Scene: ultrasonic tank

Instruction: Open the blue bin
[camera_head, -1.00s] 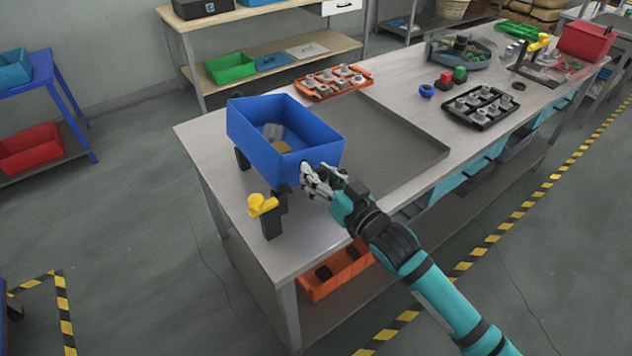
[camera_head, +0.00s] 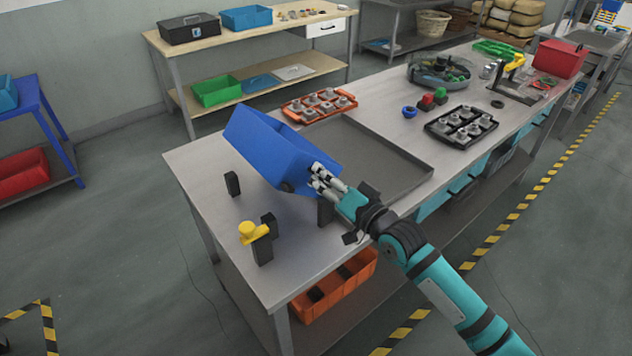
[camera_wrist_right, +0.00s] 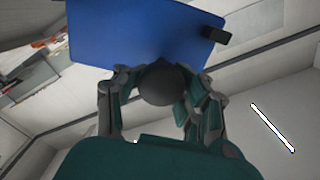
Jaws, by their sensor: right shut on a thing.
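The blue bin (camera_head: 265,150) is above the near left end of the metal workbench, tipped over, with a broad outer face toward me. My right gripper (camera_head: 320,180) is at the bin's right end. In the right wrist view, the fingers of the right gripper (camera_wrist_right: 162,92) are closed around a dark round knob (camera_wrist_right: 165,85) in front of the bin's blue face (camera_wrist_right: 130,35). A black block (camera_wrist_right: 215,35) sticks out from that face. My left gripper is not in view.
A black post with a yellow knob (camera_head: 250,232) stands near the bench's front left. A short black post (camera_head: 232,184) stands behind it. A shallow metal tray (camera_head: 400,160) lies right of the bin. An orange rack (camera_head: 318,106) and black rack (camera_head: 460,125) lie farther back.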

